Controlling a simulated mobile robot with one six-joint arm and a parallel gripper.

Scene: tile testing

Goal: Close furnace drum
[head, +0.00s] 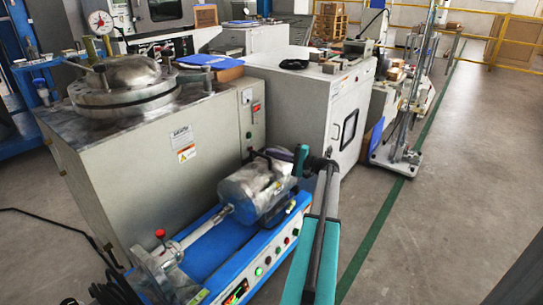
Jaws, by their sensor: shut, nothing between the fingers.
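A grey metal drum (250,192) lies on its side on a long blue machine base, with a shaft running from its left end. My teal and dark arm comes up from the bottom of the head view and bends toward the drum. My gripper (262,158) is small and dark here, at the drum's upper right side. It is shut with nothing held. I cannot tell whether it touches the drum. The drum's far side and part of its right end are hidden behind my arm and gripper. Whether the drum has an open hatch is not clear.
The blue base (205,248) has a row of buttons along its front. A grey cabinet (150,165) with a round bolted metal lid (125,78) stands directly behind. A white cabinet (310,115) stands to its right. Cables lie on the floor at left.

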